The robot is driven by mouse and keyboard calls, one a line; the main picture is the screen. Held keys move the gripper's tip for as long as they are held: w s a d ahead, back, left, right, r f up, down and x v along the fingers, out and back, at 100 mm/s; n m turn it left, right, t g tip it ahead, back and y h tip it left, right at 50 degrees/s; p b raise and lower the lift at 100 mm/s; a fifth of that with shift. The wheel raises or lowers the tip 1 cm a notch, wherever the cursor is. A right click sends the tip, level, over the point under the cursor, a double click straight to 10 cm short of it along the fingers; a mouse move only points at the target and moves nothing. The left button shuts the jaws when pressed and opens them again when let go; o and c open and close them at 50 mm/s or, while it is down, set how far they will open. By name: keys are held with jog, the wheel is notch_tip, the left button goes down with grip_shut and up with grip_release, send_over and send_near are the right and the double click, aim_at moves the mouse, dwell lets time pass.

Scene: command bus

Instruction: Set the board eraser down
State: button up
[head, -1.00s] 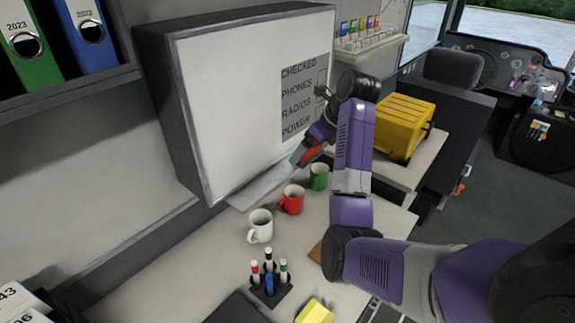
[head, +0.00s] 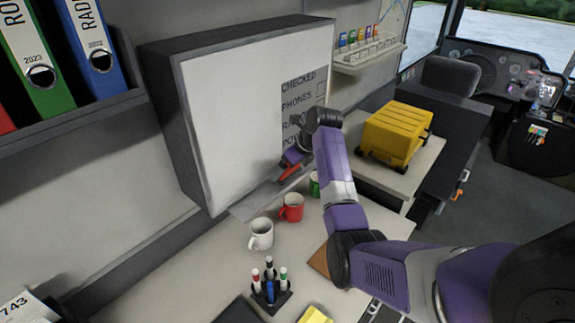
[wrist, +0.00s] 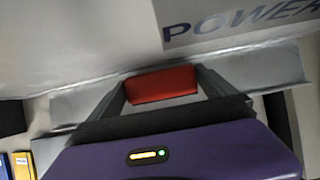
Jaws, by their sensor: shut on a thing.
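The board eraser (wrist: 160,84) is a red block, held between the two fingers of my gripper (wrist: 162,88). In the head view the red eraser (head: 289,173) is at the lower edge of the whiteboard (head: 235,110). A grey ledge (head: 248,204) runs along the board's bottom; it also shows in the wrist view (wrist: 270,66). The eraser is over or at this ledge; I cannot tell whether it touches. My gripper in the head view (head: 287,170) is shut on the eraser, its fingertips small and partly hidden by the arm.
A white mug (head: 261,234), a red mug (head: 291,208) and a partly hidden green mug (head: 314,185) stand on the desk (head: 190,275) just below the ledge. A marker holder (head: 270,295) is nearer. A yellow case (head: 396,137) stands to the right.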

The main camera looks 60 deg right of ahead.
jog(key=shift+f, duration=0.15)
jog(key=o, duration=0.8)
jog(key=shift+o, duration=0.2)
jog(key=b+v, duration=0.2)
jog(key=v, duration=1)
